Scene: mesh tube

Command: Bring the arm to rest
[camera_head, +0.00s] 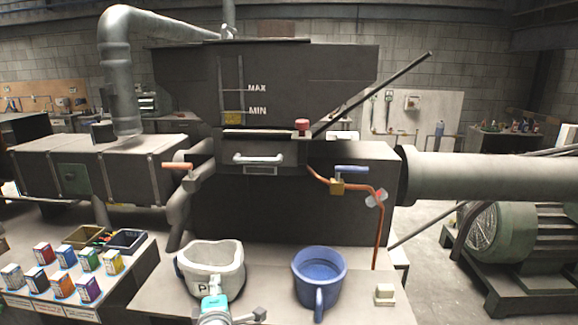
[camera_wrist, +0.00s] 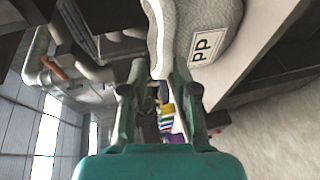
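My gripper (camera_head: 214,303) shows as a teal part at the front edge of the bench in the head view, low in front of the grey-white container. Its fingertips (camera_wrist: 160,72) are spread apart in the wrist view. The container, labelled with "P" letters (camera_head: 212,268), stands upright on the bench; in the wrist view its wall (camera_wrist: 205,25) shows just beyond the fingers.
A blue mug (camera_head: 320,270) stands right of the container on the bench (camera_head: 262,300). A white switch block (camera_head: 384,292) sits at the right. Several small boxes (camera_head: 62,285) and a dark tray (camera_head: 127,240) are at the left. A dark machine (camera_head: 290,215) rises behind.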

